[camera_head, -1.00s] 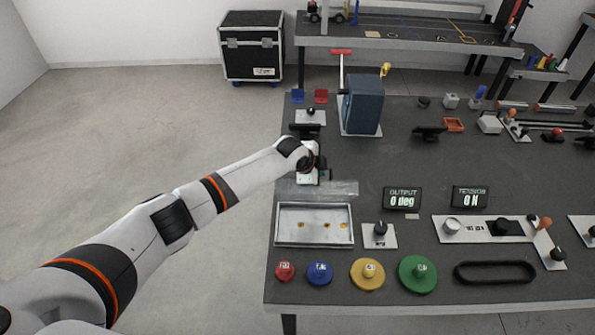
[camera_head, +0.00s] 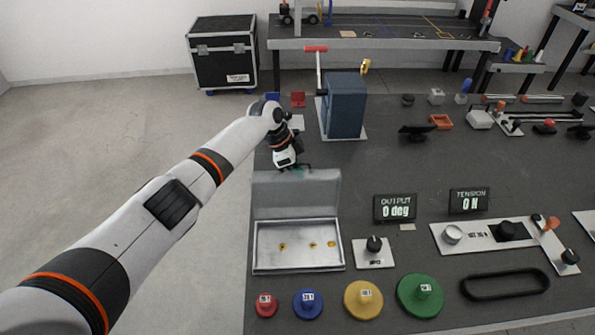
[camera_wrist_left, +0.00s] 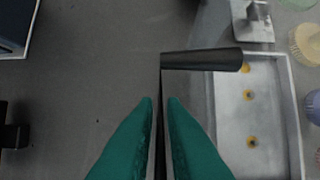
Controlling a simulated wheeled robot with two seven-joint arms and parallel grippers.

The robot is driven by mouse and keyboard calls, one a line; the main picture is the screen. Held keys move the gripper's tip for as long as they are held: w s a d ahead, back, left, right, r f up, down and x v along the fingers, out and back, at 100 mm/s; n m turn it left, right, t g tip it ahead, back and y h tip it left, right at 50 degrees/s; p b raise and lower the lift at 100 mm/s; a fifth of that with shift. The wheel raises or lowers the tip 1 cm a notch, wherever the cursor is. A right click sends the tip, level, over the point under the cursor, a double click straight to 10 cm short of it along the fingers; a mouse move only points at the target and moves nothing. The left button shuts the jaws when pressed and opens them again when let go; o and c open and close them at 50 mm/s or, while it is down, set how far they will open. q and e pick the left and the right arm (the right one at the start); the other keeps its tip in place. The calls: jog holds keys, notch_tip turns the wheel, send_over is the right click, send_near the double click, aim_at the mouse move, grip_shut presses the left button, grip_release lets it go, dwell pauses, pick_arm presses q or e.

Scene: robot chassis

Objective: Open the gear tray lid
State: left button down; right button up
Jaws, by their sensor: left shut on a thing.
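The gear tray (camera_head: 256,248) is a shallow metal tray near the table's left front, with several small yellow spots on its floor. Its translucent grey lid (camera_head: 297,200) stands raised along the tray's back edge in the head view. My left gripper (camera_head: 297,168) is at the lid's top edge. In the left wrist view, the green fingers (camera_wrist_left: 160,102) are closed around a thin dark edge, with a black bar (camera_wrist_left: 202,60) beyond their tips. The tray (camera_wrist_left: 272,110) shows at the right there. My right gripper is not in view.
Red, blue, yellow and green knobbed discs (camera_head: 363,301) line the table front. A small plate with a black knob (camera_head: 374,244) and the output display (camera_head: 395,208) are right of the tray. A blue box (camera_head: 346,106) stands behind.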

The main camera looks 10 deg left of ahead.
pick_arm(q)
jog(key=shift+s+f, duration=0.25)
jog(key=shift+f, duration=0.1)
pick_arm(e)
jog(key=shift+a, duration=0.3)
pick_arm(q)
jog(key=c, duration=1.8)
grip_release()
jog(key=shift+o, duration=0.2)
jog(key=shift+w+r, duration=0.1)
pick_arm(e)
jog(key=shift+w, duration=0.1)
pick_arm(q)
jog(key=b+v, duration=0.1)
jog(key=v, duration=1.1)
jog(key=shift+w, duration=0.1)
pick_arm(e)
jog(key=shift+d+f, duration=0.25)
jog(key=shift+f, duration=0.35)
